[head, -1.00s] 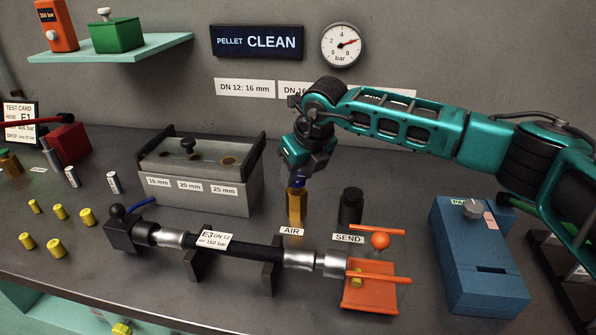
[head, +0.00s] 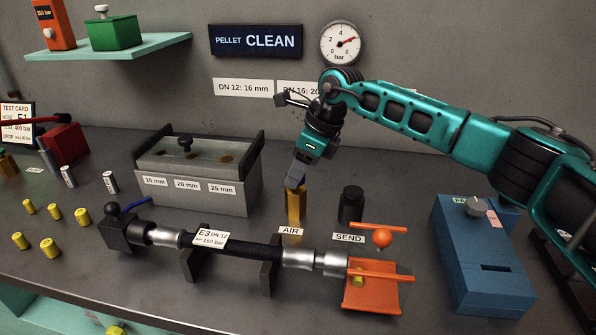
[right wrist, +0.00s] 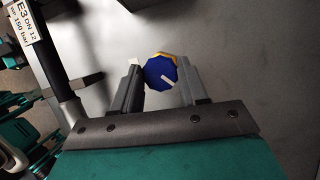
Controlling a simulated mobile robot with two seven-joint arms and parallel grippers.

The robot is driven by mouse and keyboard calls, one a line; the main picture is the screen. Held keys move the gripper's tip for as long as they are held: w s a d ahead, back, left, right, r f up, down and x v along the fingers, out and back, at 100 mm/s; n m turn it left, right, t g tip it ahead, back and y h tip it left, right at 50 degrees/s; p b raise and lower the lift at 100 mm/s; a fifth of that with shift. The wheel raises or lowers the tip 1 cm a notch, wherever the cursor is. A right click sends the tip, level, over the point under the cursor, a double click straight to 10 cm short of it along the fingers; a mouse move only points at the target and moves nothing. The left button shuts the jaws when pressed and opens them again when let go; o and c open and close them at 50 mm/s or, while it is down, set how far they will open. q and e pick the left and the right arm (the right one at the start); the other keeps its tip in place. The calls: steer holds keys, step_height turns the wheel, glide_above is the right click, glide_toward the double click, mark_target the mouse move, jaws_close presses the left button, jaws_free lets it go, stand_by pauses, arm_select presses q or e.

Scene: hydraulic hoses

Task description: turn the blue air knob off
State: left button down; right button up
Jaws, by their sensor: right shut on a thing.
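The blue air knob (right wrist: 160,73) shows in the right wrist view, between the two fingers, with a white pointer line on its top. In the head view my right gripper (head: 296,186) hides the knob. The yellow air post (head: 295,204) under it stands behind the AIR label (head: 291,231). My right gripper, also in the right wrist view (right wrist: 160,82), is shut on the knob from above. My left gripper is not in view.
The hose (head: 246,249) lies in front of the post on dark stands. A grey box (head: 208,202) with size labels stands to the left. The black SEND post (head: 351,205) and an orange tray (head: 372,293) are to the right. A gauge (head: 341,44) on the wall reads above 4 bar.

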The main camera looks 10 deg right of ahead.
steer(key=n+g, duration=0.1)
steer(key=n, duration=0.1)
steer(key=n+g+b, duration=0.1)
steer(key=n, duration=0.2)
steer(key=shift+w+n+y, duration=0.15)
steer(key=shift+n+y, duration=0.15)
steer(key=shift+y, duration=0.1)
steer(key=shift+n+g, duration=0.5)
steer(key=shift+n, duration=0.7)
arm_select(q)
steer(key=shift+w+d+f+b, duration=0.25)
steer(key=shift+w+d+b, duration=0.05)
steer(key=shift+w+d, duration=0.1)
arm_select(e)
steer(key=shift+w+n+g+h, duration=0.1)
steer(key=shift+n+g+h, duration=0.2)
steer(key=shift+n, duration=0.7)
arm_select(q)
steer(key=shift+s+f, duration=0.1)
arm_select(e)
steer(key=o, duration=1.1)
steer(key=shift+c, duration=0.2)
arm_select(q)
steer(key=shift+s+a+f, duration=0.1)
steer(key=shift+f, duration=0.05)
